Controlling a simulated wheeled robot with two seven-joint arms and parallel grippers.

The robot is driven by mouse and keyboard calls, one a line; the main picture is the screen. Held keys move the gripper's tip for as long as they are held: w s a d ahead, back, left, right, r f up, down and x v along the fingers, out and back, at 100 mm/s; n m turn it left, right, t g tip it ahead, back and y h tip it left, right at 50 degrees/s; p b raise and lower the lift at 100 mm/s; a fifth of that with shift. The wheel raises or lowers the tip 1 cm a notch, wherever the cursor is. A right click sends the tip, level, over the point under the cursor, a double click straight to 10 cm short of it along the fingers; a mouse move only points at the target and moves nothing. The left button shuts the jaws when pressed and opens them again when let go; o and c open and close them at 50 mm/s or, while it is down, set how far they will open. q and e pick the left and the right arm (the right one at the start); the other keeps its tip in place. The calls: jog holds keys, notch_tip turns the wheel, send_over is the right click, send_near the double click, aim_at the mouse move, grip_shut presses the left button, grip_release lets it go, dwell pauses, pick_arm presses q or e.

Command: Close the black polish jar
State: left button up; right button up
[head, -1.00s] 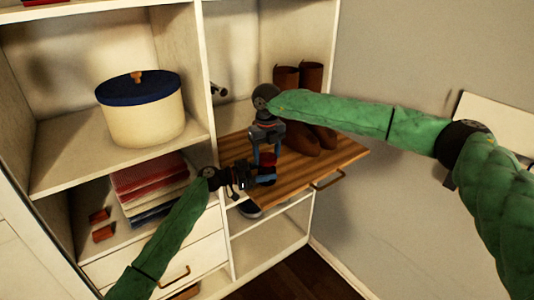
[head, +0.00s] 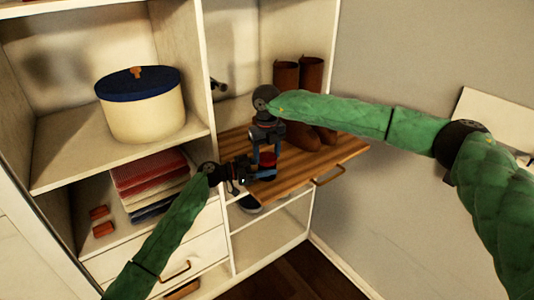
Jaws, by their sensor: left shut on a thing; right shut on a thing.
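The black polish jar (head: 267,167) is a small dark shape between my two grippers, above the pull-out wooden board (head: 330,158). It is largely hidden by the fingers. A red part (head: 268,157), which looks like its lid, shows at the top between the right fingers. My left gripper (head: 263,175) comes in from the left and is shut on the jar body. My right gripper (head: 268,154) points down from above and is shut on the red part. The red part and the jar are close together; I cannot tell whether the lid is fully seated.
Brown boots (head: 312,88) stand on the board just behind my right gripper. A cream box with a blue lid (head: 138,85) sits on the left shelf. Folded cloths (head: 148,170) and small orange-red items (head: 103,229) lie below. The board's right front is clear.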

jog(key=shift+f, duration=0.5)
jog(key=m, duration=0.6)
jog(key=shift+m, duration=0.3)
jog(key=m, duration=0.6)
jog(key=shift+m, duration=0.4)
jog(key=m, duration=0.7)
jog(key=shift+f, duration=0.1)
jog(key=m, duration=0.6)
jog(key=shift+m, duration=0.4)
jog(key=shift+w, duration=0.1)
jog(key=o, duration=0.9)
